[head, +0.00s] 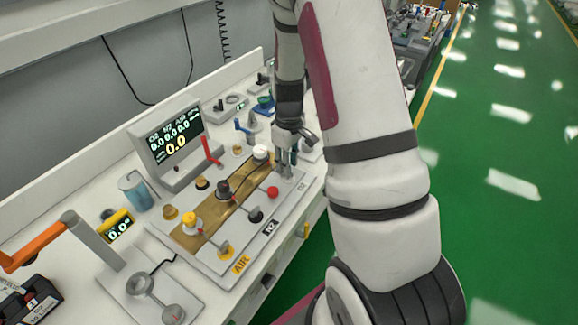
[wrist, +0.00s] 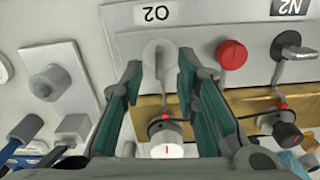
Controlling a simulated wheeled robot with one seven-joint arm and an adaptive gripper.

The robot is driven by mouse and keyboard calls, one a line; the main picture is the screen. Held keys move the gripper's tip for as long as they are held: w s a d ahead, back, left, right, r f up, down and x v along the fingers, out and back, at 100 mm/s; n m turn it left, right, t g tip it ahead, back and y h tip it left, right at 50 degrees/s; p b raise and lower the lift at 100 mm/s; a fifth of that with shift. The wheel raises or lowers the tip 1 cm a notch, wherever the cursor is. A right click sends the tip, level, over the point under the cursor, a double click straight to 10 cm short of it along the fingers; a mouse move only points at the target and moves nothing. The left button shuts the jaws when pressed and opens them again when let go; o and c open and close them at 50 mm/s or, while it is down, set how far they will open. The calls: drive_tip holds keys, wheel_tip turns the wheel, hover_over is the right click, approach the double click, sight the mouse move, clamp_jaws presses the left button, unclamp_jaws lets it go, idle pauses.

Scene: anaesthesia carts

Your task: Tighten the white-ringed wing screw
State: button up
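The white-ringed wing screw (wrist: 158,52) is on the grey panel beside the O2 label (wrist: 158,14) in the wrist view. Its grey wing lies between my fingertips. My gripper (wrist: 160,66) is open, one teal-padded finger on each side, with visible gaps to the screw. The screw's depth relative to the fingertips is hard to tell. In the head view my gripper (head: 286,166) points down at the far right end of the panel and largely hides the screw.
A red knob (wrist: 231,54) and the N2 wing screw (wrist: 292,46) stand to the right. A white knob (wrist: 166,135) on the brass strip (wrist: 205,109) stands close under the fingers. In the head view, a red lever (head: 211,151) and a display (head: 170,140) stand behind.

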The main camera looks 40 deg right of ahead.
drive_tip(key=shift+f, duration=0.95)
clamp_jaws()
